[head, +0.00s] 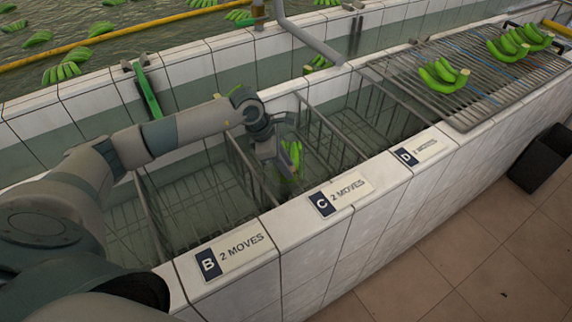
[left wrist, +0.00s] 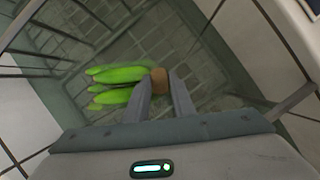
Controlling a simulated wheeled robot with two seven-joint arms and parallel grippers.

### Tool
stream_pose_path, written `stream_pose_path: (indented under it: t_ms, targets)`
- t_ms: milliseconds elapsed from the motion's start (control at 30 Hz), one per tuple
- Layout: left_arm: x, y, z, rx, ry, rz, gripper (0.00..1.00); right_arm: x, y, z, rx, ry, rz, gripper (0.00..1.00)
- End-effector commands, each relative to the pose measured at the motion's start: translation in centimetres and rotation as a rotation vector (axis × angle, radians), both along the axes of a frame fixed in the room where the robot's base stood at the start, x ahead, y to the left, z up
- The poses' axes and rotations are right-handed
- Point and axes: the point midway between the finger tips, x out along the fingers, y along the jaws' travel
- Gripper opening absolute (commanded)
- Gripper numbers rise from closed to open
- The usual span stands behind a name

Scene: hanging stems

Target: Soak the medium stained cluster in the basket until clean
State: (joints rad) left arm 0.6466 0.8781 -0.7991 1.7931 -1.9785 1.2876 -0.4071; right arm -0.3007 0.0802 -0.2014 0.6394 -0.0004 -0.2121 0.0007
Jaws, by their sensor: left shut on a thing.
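My left gripper (head: 272,157) reaches down into the compartment behind the label C (head: 338,194). It is shut on a small green banana cluster (head: 294,153). In the left wrist view the two fingers (left wrist: 161,82) close around the cluster's brown stem end, and the green fingers of the cluster (left wrist: 115,75) point left. The cluster hangs low in the wire basket (head: 334,142), at or in the greenish water; I cannot tell how deep. A faint brownish tint shows around it. My right gripper is not in view.
Label B (head: 232,255) marks the compartment to the left, label D (head: 420,150) the one to the right. Tiled walls and wire dividers separate them. Several clusters lie on a metal rack (head: 480,85) at the right. More clusters float in the pool behind. A green-handled tool (head: 147,90) leans on the back wall.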

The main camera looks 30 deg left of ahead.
Motion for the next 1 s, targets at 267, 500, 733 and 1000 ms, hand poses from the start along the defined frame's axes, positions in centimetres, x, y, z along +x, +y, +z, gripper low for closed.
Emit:
stream_pose_path:
  t_ms: [267, 500, 733, 1000]
  targets:
    - [0.02, -0.01, 0.04, 0.000, 0.000, 0.000, 0.00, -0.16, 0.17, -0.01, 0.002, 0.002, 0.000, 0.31]
    - [0.01, 0.00, -0.04, 0.000, 0.000, 0.000, 0.00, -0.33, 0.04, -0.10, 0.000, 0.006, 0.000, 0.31]
    - [0.02, 0.01, -0.24, 0.000, 0.000, 0.000, 0.00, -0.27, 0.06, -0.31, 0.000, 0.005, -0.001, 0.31]
    - [0.01, 0.01, -0.46, 0.000, 0.000, 0.000, 0.00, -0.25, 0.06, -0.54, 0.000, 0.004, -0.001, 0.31]
